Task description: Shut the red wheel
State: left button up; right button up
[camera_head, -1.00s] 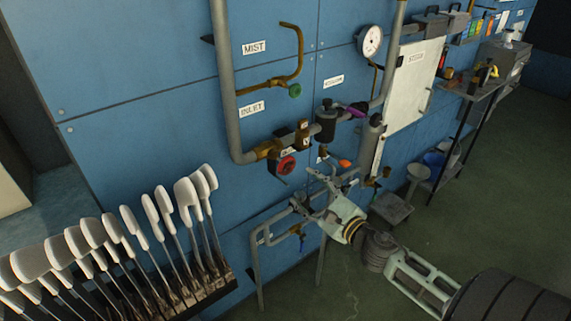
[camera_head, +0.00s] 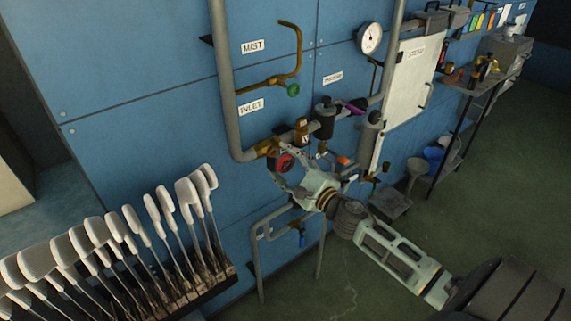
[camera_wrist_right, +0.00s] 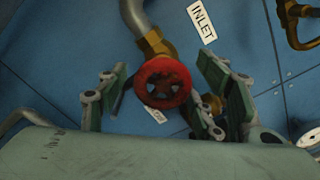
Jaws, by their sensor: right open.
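The red wheel (camera_wrist_right: 162,82) is a small round handwheel on a brass valve below the INLET label. In the head view the red wheel (camera_head: 285,163) is partly covered by my right gripper (camera_head: 288,170). In the right wrist view my right gripper (camera_wrist_right: 168,90) is open, with one finger on each side of the wheel. I cannot tell how deep the wheel lies between the fingertips. My left gripper is not in view.
A grey pipe (camera_head: 226,90) runs down the blue wall to the brass valve. A green knob (camera_head: 293,90) sits above, and a black filter (camera_head: 325,118) is to the right.

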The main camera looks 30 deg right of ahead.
jog(key=shift+c, duration=0.5)
jog(key=c, duration=1.1)
jog(key=shift+o, duration=0.2)
